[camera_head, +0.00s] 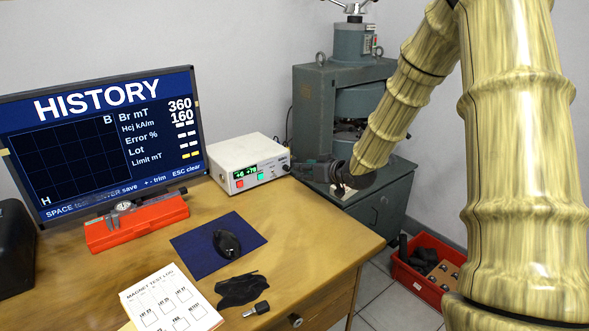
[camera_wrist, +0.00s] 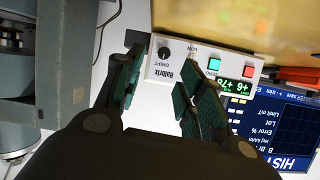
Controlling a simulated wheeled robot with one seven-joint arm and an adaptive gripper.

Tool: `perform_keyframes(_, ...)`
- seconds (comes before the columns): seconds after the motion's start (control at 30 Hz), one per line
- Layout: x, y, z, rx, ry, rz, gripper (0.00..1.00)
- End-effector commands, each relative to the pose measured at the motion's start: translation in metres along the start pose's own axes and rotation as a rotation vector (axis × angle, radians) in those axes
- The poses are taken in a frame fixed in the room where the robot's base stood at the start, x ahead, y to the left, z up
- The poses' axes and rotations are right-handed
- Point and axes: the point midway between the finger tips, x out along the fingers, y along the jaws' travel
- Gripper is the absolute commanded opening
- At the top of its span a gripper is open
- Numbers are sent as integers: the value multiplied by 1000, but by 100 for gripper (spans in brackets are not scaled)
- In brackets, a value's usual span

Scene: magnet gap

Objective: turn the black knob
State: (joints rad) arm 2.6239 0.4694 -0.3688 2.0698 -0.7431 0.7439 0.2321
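The black knob (camera_wrist: 164,53) is on the front panel of a white instrument box (camera_head: 238,158), beside the word DRIFT. The box also shows in the wrist view (camera_wrist: 160,73), with green and red buttons and a green display. My gripper (camera_head: 300,169) is at the right end of the box in the head view, where I cannot make out the knob clearly. In the wrist view my gripper (camera_wrist: 158,84) is open, with its two green-padded fingers apart and nothing between them. The knob appears beyond the gap between the fingertips. I cannot tell whether they touch the panel.
A monitor (camera_head: 100,140) stands left of the box. A red case (camera_head: 135,222), a blue mat (camera_head: 190,245) with a dark object, and a paper sheet (camera_head: 165,300) lie on the wooden desk (camera_head: 330,235). A grey machine (camera_head: 330,100) stands behind my arm; a red crate (camera_head: 418,285) is on the floor.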

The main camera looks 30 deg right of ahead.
Motion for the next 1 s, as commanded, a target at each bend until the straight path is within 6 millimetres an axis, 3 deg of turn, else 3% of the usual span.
perform_keyframes(0.2, 39, -6, 1, -5, -2, -7, 39)
perform_keyframes(0.43, 67, -6, 0, -5, -1, -7, 39)
perform_keyframes(0.93, 76, -3, 0, -2, 0, -3, 39)
perform_keyframes(1.0, 76, -2, 0, -2, 0, -2, 26)
